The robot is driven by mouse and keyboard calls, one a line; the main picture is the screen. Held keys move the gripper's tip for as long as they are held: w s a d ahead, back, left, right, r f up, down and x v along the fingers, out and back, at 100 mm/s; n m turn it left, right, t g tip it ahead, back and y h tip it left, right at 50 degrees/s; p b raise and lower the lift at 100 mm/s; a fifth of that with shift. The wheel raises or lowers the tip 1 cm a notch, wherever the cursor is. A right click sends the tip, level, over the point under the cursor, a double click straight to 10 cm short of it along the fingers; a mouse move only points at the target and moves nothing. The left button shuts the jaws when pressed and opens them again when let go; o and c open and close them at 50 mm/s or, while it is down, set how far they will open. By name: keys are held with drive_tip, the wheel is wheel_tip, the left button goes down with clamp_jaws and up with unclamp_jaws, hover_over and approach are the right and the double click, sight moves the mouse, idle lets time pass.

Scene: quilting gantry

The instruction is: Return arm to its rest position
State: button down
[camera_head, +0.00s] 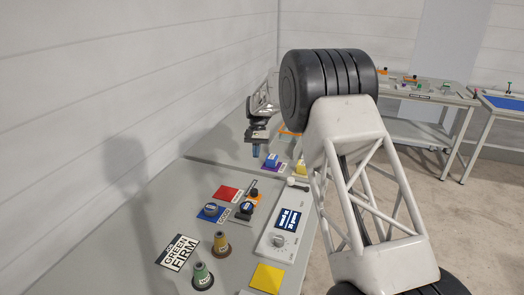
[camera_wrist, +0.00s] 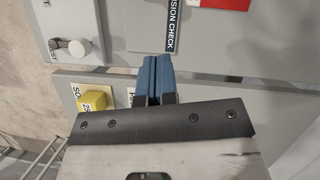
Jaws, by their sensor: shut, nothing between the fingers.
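My gripper (camera_head: 256,149) hangs over the far part of the grey bench in the head view, beyond my large white and black arm links. In the wrist view its blue fingertips (camera_wrist: 155,75) are together, with nothing between them. The fingers overlap the bench edge and a panel seam in that view, and I cannot tell their exact height above it. My arm hides part of the bench's right side in the head view.
A white wall (camera_head: 120,70) stands left. Other tables are behind right.

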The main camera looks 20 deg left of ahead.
drive_tip(key=s+d+r+t, duration=0.1)
drive_tip(key=s+d+r, duration=0.4)
drive_tip(key=d, duration=0.4)
drive_tip(key=s+d+r+m+y, duration=0.1)
drive_tip(key=s+d+r, duration=0.1)
drive_tip(key=d+r, duration=0.55)
drive_tip(key=s+d+r+t, duration=0.1)
drive_tip(key=s+d+r, duration=0.4)
drive_tip(key=d, duration=0.4)
drive_tip(key=s+d+r+t, duration=0.1)
drive_tip(key=s+d+r, duration=0.2)
drive_tip(key=s+d, duration=0.45)
drive_tip(key=s+d+r+t, duration=0.1)
drive_tip(key=s+d+r, duration=0.2)
drive_tip(key=s+d, duration=0.45)
drive_tip(key=s+d+f+t, duration=0.1)
drive_tip(key=s+d, duration=0.3)
drive_tip(key=s, duration=0.5)
drive_tip(key=s+d+f+m+t, duration=0.1)
drive_tip(key=s+d+f, duration=0.2)
drive_tip(key=s, duration=0.6)
drive_tip(key=s+d+f, duration=0.2)
drive_tip(key=s+d, duration=0.5)
drive_tip(key=s, duration=0.2)
drive_tip(key=shift+d+m+t, duration=0.15)
drive_tip(key=shift+m+t, duration=0.25)
drive_tip(key=shift+r, duration=0.15)
